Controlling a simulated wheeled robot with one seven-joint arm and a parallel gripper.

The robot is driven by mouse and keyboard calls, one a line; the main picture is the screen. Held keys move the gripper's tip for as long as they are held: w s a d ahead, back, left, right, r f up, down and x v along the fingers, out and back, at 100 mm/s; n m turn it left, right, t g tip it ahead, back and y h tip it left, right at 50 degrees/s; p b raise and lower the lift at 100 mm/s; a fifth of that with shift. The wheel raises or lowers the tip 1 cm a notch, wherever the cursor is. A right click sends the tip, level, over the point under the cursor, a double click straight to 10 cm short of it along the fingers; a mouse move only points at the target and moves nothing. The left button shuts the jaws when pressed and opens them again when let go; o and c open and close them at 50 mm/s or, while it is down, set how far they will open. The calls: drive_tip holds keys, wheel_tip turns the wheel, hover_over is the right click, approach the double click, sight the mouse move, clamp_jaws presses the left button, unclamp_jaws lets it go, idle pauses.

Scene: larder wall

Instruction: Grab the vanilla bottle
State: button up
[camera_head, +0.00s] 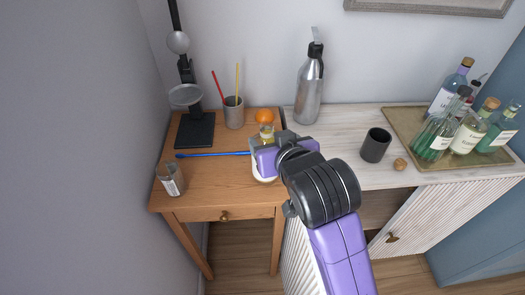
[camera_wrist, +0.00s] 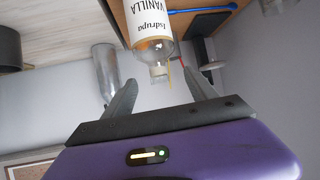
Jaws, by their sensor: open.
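The vanilla bottle (camera_wrist: 152,25) shows large in the wrist view, with a white label reading "VANILLA", clear glass with some amber below the label, and a stopper at its neck. My gripper is open. Its two fingers also show in the wrist view (camera_wrist: 160,80), one on either side of the bottle's neck, with gaps visible.
An orange (camera_head: 264,115), a pencil cup (camera_head: 234,116), a blue stick (camera_head: 213,155) and a glass jar (camera_head: 170,181) are on the wooden table (camera_head: 220,184). A steel bottle (camera_head: 309,92) and dark cup (camera_head: 376,146) stand right. A tray (camera_head: 408,149) holds several bottles.

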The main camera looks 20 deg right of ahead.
sight(268, 135)
drive_tip(key=x, duration=0.2)
drive_tip(key=p+x, duration=0.1)
drive_tip(key=x, duration=0.4)
drive_tip(key=shift+d, duration=0.25)
